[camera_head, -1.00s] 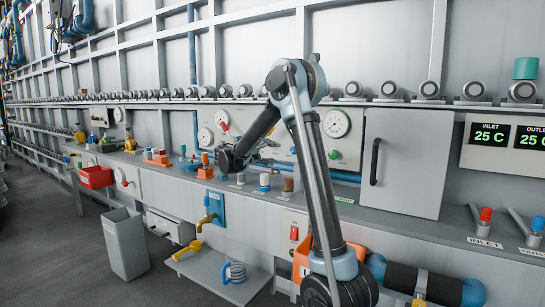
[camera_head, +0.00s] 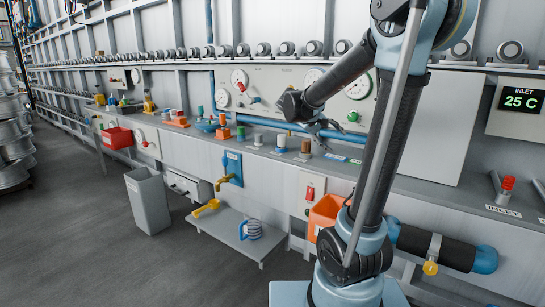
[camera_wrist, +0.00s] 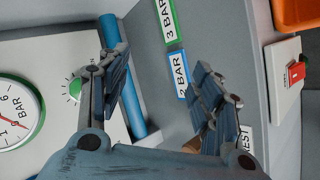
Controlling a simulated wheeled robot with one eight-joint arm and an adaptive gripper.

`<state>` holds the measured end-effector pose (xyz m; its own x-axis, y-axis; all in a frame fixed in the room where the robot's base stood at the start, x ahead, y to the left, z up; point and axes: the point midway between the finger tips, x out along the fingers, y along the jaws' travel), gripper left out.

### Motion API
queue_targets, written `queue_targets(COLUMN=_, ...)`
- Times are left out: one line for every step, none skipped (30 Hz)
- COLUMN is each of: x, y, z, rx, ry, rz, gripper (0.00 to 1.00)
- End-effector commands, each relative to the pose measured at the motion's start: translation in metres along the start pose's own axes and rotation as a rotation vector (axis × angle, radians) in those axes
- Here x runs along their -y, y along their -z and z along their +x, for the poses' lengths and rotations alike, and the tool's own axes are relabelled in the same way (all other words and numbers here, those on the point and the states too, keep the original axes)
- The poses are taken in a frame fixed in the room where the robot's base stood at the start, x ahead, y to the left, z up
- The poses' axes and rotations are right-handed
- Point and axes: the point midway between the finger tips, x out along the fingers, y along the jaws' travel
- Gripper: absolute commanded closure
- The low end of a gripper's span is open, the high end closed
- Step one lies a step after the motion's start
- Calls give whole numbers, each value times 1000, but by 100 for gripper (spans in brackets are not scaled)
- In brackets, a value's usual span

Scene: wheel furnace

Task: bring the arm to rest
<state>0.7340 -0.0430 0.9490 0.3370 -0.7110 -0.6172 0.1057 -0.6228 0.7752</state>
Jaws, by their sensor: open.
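My gripper (camera_head: 322,128) is open in the head view, out to the left of my arm, just above the long grey ledge. The wrist view shows its two fingers (camera_wrist: 165,85) spread apart with nothing between them. Behind the fingers, the ledge carries a green-edged "3 BAR" label (camera_wrist: 168,20) and a blue-edged "2 BAR" label (camera_wrist: 179,75). The rest of my arm stands at the right in the head view, with the elbow high and partly cut off by the top edge.
Pegs (camera_head: 281,144) stand on the ledge left of my gripper. A gauge (camera_wrist: 18,112) and green knob (camera_wrist: 75,88) are on the wall panel. An orange bin (camera_head: 326,212) hangs beside my arm. A grey bin (camera_head: 148,200) and low shelf (camera_head: 225,232) stand left; the floor there is clear.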

Motion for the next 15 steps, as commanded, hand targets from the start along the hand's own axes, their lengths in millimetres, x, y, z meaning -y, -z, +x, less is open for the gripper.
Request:
queue_targets(x=2, y=-19, z=2, rx=12, ry=33, rz=10, gripper=41)
queue_targets(x=4, y=-28, z=4, rx=17, ry=55, rz=14, gripper=41)
queue_targets(x=8, y=-40, z=5, rx=24, ry=83, rz=20, gripper=41)
queue_targets(x=11, y=-50, z=5, rx=29, ry=103, rz=25, gripper=41)
queue_targets(x=13, y=-59, z=6, rx=33, ry=124, rz=31, gripper=41)
queue_targets(x=18, y=-71, z=7, rx=39, ry=153, rz=37, gripper=41)
queue_targets(x=21, y=-80, z=7, rx=43, ry=174, rz=43, gripper=41)
queue_targets(x=25, y=-89, z=7, rx=47, ry=195, rz=49, gripper=41)
queue_targets(x=30, y=-100, z=8, rx=52, ry=223, rz=58, gripper=41)
queue_targets(x=34, y=-109, z=8, rx=56, ry=243, rz=64, gripper=41)
queue_targets(x=38, y=-118, z=8, rx=59, ry=265, rz=70, gripper=41)
queue_targets(x=44, y=-129, z=8, rx=65, ry=293, rz=80, gripper=41)
queue_targets(x=48, y=-138, z=7, rx=68, ry=313, rz=86, gripper=41)
queue_targets(x=53, y=-146, z=7, rx=71, ry=334, rz=93, gripper=41)
queue_targets(x=60, y=-156, z=6, rx=74, ry=362, rz=102, gripper=41)
